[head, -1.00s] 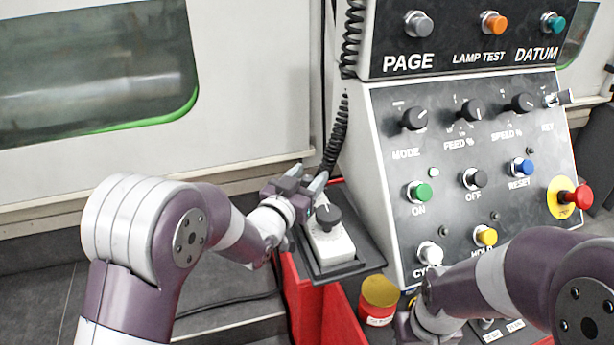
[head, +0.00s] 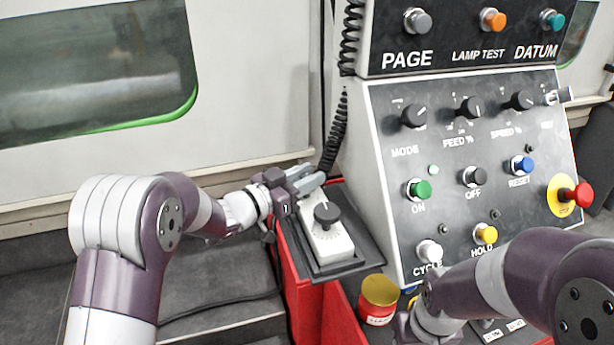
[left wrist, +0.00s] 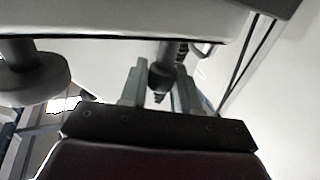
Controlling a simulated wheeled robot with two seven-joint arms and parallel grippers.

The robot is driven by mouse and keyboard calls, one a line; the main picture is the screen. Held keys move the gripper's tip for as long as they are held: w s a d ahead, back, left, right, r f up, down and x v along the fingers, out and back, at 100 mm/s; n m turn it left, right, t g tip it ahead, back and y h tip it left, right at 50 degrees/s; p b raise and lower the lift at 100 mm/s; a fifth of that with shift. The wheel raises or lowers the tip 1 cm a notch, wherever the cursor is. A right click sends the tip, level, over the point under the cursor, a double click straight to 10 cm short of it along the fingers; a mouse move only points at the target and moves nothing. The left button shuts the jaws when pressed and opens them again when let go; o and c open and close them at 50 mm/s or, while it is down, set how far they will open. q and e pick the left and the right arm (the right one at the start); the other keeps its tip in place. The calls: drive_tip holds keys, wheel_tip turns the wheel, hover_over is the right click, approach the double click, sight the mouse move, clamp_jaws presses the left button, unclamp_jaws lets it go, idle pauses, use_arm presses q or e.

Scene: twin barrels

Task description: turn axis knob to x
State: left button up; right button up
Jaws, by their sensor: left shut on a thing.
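The pendant (head: 328,245) is a pale box lying tilted on a dark tray beside the console. A large black dial (head: 327,213) with a white mark stands on its face and also shows at the left of the left wrist view (left wrist: 30,78). My left gripper (head: 312,181) is at the pendant's far end, below the coiled cord. In the left wrist view its fingers are closed around a small dark knob (left wrist: 161,77), which I take as the axis knob. Its pointer setting is hidden. My right gripper (head: 412,328) is low in the head view; its fingers are hidden.
The sloped console (head: 455,210) with buttons and knobs rises close on the right, with a red stop button (head: 577,196). The coiled cord (head: 336,130) hangs behind my left gripper. A yellow-lidded red tin (head: 379,298) stands in front of the pendant.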

use_arm(q)
drive_tip(key=m+g+h, duration=0.1)
drive_tip(key=g, duration=0.1)
drive_tip(key=m+g+h+p, duration=0.1)
drive_tip(key=m+g, duration=0.1)
drive_tip(key=shift+w+m+g+h, duration=0.1)
drive_tip(key=shift+m+g+h, duration=0.2)
drive_tip(key=shift+g+h, duration=0.1)
drive_tip(key=shift+m+g+h+p, duration=0.6)
drive_tip(key=shift+m+g, duration=1.2)
drive_tip(key=shift+g, duration=1)
drive_tip(key=o, duration=0.9)
